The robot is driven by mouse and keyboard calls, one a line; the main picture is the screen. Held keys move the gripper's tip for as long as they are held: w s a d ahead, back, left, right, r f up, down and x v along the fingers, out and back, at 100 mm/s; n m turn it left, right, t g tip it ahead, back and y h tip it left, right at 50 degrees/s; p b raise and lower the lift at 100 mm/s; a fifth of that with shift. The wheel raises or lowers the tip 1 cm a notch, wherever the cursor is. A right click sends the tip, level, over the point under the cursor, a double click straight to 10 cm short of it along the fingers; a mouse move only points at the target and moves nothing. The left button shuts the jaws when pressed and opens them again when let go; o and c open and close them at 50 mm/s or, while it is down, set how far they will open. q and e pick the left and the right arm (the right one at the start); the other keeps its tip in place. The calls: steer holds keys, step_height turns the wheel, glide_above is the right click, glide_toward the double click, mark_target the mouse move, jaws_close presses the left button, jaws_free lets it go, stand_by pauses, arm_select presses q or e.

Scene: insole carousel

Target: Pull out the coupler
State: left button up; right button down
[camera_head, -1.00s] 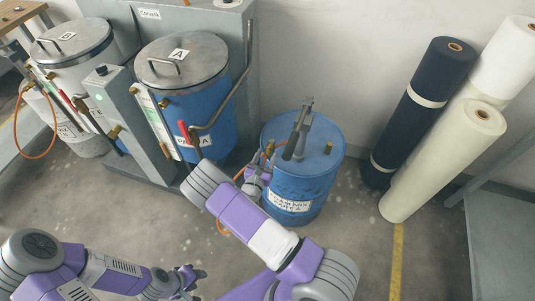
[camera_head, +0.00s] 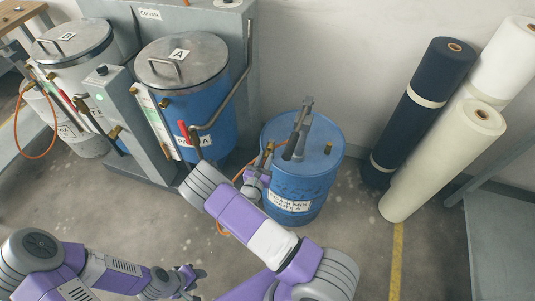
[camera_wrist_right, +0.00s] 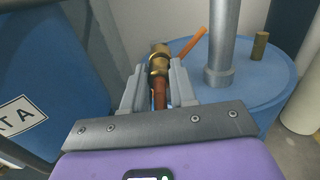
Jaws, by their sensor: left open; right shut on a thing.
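The brass coupler (camera_wrist_right: 158,62), with a red-brown lower part, sits between the fingers of my right gripper (camera_wrist_right: 158,86) in the right wrist view. The fingers are shut on that lower part. An orange hose (camera_wrist_right: 193,42) runs close behind the brass; where it joins is unclear. In the head view my right gripper (camera_head: 263,174) is at the left side of the blue foam mix drum (camera_head: 325,170), and the coupler is too small there to make out clearly. My left gripper (camera_head: 188,275) is open and empty, low over the floor at the bottom.
A grey pump pipe (camera_head: 301,130) rises from the drum lid; a small brass bung (camera_wrist_right: 260,46) stands there too. Blue tank A (camera_head: 215,120) and tank B (camera_head: 75,70) stand at left. Fabric rolls (camera_head: 440,165) lean at right.

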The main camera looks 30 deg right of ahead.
steer(key=shift+p+v, duration=0.55)
steer(key=shift+v, duration=1.95)
step_height(320, 180, up, 7)
steer(key=p, duration=0.6)
glide_above(263, 163)
steer(key=v, duration=0.3)
